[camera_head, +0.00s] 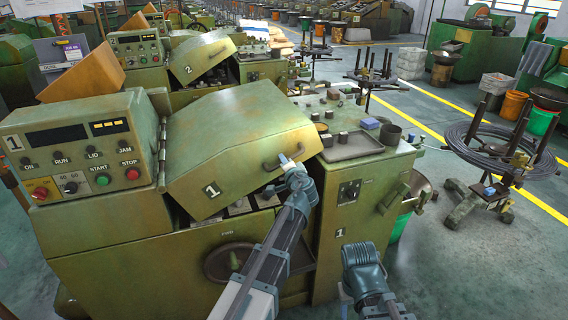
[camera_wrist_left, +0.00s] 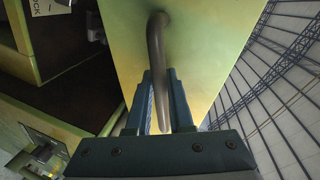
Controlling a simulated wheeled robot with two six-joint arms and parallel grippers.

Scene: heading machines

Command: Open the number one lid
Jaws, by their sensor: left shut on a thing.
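The number one lid (camera_head: 240,140) is a worn green-yellow cover marked "1" on the front left machine. It is tilted, with a gap under its front edge where dark machine parts show. Its curved bar handle (camera_head: 270,165) is at the lower right of the lid. My left gripper (camera_head: 289,161) is at this handle. In the left wrist view, the fingers of my left gripper (camera_wrist_left: 160,82) are shut on the handle (camera_wrist_left: 156,40), one on each side, below the lid surface (camera_wrist_left: 200,40). My right gripper (camera_head: 362,262) is low, right of the left arm; its fingers cannot be made out.
The control panel (camera_head: 80,150) stands left of the lid. A grey tray (camera_head: 352,147) and small parts lie on the machine top to the right. A wire coil stand (camera_head: 500,150) is farther right. Open floor (camera_head: 450,260) lies at the lower right.

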